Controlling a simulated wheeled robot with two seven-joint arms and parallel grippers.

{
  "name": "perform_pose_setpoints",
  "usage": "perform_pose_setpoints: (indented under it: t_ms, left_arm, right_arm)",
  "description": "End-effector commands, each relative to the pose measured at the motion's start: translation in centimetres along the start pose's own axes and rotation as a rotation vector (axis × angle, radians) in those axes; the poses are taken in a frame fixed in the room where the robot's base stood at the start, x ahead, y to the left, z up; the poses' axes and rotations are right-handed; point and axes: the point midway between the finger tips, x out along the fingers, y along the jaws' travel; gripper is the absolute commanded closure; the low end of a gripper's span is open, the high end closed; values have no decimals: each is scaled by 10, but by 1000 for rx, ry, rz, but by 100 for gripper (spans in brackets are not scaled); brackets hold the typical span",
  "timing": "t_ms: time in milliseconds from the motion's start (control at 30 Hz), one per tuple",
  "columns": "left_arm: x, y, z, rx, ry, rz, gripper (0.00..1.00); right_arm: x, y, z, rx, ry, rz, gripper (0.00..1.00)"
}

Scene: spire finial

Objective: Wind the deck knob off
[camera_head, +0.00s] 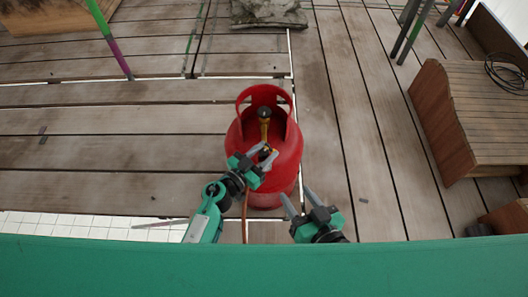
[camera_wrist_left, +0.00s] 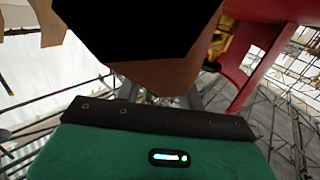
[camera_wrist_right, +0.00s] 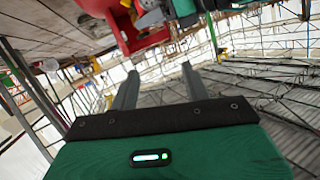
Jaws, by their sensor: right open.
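A red gas cylinder (camera_head: 288,160) with a cut-open collar stands on the deck. Inside its collar is a brass valve (camera_head: 264,131) topped by a dark round knob (camera_head: 264,112). My left gripper (camera_head: 270,151) reaches over the collar's near side, just below the knob in the picture and close to the brass part. The left wrist view shows a large black, tan-sided shape hiding most of its fingers, so whether they grip anything is unclear. My right gripper (camera_head: 297,199) is open and empty at the cylinder's lower right; its spread fingers show in the right wrist view (camera_wrist_right: 160,88).
A brown hose (camera_head: 244,218) hangs down beside my left arm. A wooden crate-like box (camera_head: 470,115) with a dark cable coil (camera_head: 506,72) stands at the right. A grey, crumpled bundle (camera_head: 268,12) lies at the back. The planks left of the cylinder are mostly clear.

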Motion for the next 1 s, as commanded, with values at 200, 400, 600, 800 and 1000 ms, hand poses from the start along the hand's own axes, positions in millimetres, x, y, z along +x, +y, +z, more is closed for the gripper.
perform_pose_setpoints:
  t_ms: [200, 400, 600, 800, 1000]
  left_arm:
    - [0, 0, 0, 0, 0, 0, 96]
    - [0, 0, 0, 0, 0, 11, 96]
    - [-1, -1, -2, 1, -2, 57, 96]
    - [-1, -2, -3, 3, -3, 145, 96]
    - [0, -2, -3, 4, -3, 256, 96]
  right_arm:
    - [0, 0, 0, 0, 0, 0, 52]
    - [0, 0, 1, -1, -17, 2, 52]
    - [-4, 10, 1, -15, -109, 26, 52]
    - [-13, 28, 3, -33, -260, 72, 52]
    - [-29, 46, 5, -40, -427, 126, 52]
